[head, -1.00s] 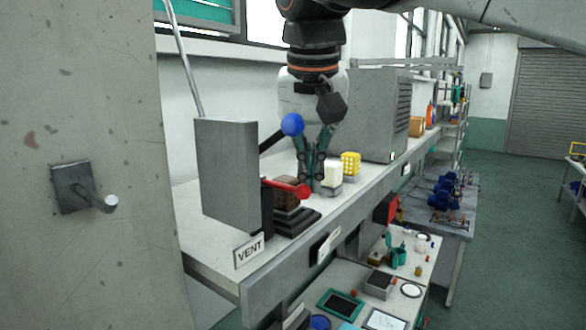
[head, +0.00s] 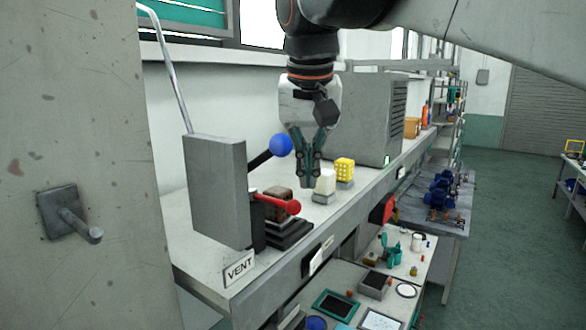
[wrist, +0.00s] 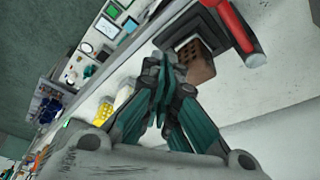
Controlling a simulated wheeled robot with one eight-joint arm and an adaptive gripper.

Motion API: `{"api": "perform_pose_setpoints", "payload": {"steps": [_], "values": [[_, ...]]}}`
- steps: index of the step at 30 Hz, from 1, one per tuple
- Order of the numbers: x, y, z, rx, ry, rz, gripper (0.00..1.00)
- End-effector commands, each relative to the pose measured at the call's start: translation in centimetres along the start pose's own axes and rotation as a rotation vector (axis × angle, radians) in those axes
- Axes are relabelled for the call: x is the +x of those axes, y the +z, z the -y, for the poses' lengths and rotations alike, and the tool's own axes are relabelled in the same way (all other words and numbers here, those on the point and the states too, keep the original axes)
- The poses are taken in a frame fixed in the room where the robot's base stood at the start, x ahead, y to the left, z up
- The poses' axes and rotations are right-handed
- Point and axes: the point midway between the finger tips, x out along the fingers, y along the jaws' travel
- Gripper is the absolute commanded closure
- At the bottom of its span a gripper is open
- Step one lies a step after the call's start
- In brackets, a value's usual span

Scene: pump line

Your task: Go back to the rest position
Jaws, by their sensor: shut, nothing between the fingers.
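My gripper (head: 309,186) hangs pointing down over the long grey bench (head: 200,268) in the head view. Its teal fingers are together and hold nothing. It also shows in the wrist view (wrist: 160,75), shut. It is behind the brown block (head: 279,194) with the red lever (head: 284,203) and just left of a cream block (head: 325,183). I cannot tell whether the fingertips touch the bench. The red lever also shows in the wrist view (wrist: 230,22).
A grey upright panel (head: 215,190) with a blue-knobbed lever (head: 280,146) stands near the VENT sign (head: 239,268). A yellow block (head: 344,168) and a large grey cabinet (head: 368,115) are to the right.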

Motion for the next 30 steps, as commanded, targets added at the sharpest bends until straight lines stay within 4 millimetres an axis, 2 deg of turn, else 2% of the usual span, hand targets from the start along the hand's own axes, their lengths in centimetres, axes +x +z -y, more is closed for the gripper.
{"api": "perform_pose_setpoints", "payload": {"steps": [1, 9, 14, 17, 20, 23, 30], "values": [[-1.5, -0.1, 0.1, -0.002, 0.0, 0.0, 1.0], [-5.9, -0.2, 0.6, -0.002, 0.0, 0.0, 1.0], [-7.5, -0.1, 0.8, -0.001, 0.0, 0.0, 1.0], [-7.1, 0.1, 0.6, -0.001, -0.001, -0.002, 1.0], [-4.7, 1.0, -0.1, -0.003, -0.007, -0.01, 1.0], [-0.7, 2.6, -1.3, -0.007, -0.016, -0.025, 1.0], [10.2, 7.2, -4.7, -0.025, -0.041, -0.075, 1.0]]}}
